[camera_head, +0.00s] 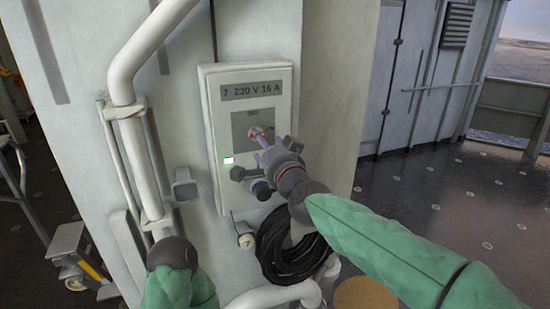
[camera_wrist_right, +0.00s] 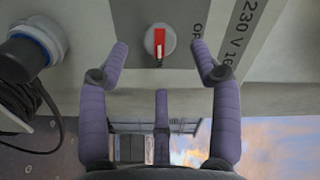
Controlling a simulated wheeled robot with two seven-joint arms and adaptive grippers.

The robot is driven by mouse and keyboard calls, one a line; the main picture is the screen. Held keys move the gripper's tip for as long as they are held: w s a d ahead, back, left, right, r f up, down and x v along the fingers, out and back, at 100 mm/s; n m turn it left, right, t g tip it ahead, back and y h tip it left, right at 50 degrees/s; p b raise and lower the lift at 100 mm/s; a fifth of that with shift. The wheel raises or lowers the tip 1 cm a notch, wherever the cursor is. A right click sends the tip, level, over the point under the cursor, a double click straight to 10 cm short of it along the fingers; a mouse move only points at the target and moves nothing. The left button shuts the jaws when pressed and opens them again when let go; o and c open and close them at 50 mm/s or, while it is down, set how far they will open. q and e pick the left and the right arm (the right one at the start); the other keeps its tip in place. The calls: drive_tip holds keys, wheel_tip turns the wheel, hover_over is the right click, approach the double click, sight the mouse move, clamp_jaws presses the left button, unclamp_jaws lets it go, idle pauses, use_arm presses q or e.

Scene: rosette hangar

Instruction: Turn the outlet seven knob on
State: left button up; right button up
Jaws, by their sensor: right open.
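The outlet box (camera_head: 205,100) is a light panel on a pale column, with a label (camera_head: 251,90) reading "7 230 V 16 A". Its knob is round and grey with a red bar, seen clearly in the right wrist view (camera_wrist_right: 160,41). In the head view the knob is largely hidden by my right gripper (camera_head: 262,134). My right gripper's purple fingers (camera_wrist_right: 161,57) are open and spread to either side of the knob, with a third finger below in the picture. No finger visibly touches the knob. My left arm shows at the bottom left; its gripper is not visible.
A green light (camera_head: 229,160) is lit on the box's left side. A blue-rimmed socket (camera_head: 261,189) sits below, also in the wrist view (camera_wrist_right: 30,44). A coiled black cable (camera_head: 290,255) hangs underneath. White pipes (camera_head: 127,75) run along the left. The floor to the right is clear.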

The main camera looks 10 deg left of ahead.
drive_tip(key=v, duration=0.6)
drive_tip(key=shift+s+d, duration=0.25)
drive_tip(key=shift+s, duration=0.05)
